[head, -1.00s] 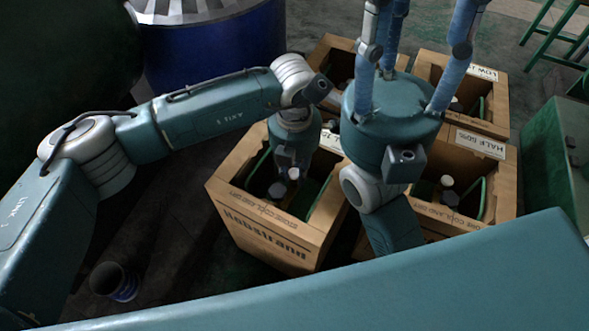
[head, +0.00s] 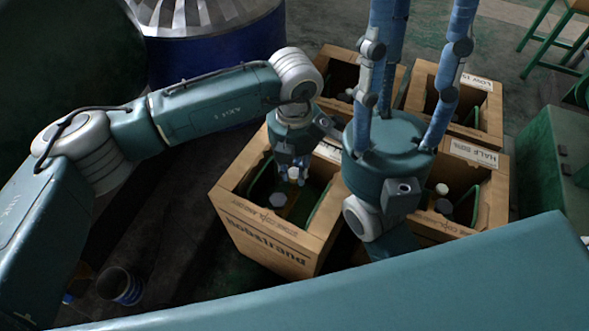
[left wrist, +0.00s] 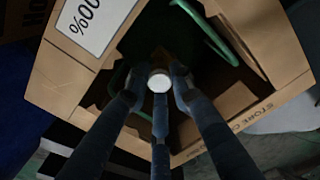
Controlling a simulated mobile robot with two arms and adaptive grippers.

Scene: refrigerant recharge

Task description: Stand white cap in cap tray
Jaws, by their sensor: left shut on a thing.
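My left gripper (head: 293,164) points down into the open top of the front-left cardboard crate (head: 262,232). It is shut on a small white cap (head: 294,173), which also shows between the fingers in the left wrist view (left wrist: 159,82). A dark knob-like top (head: 278,200) stands in the crate just below and left of the cap; the cap looks apart from it. My right gripper (head: 392,135) has its blue fingers pointing up, with fingertips out of the picture. I cannot make out a cap tray in either view.
Another crate to the right (head: 487,212) holds a white-topped item (head: 441,189) and a dark-topped one. More crates stand behind. A green handle (left wrist: 205,32) arches inside the near crate. A blue drum (head: 215,60) is behind my left arm, and a dark cup (head: 120,286) stands on the floor.

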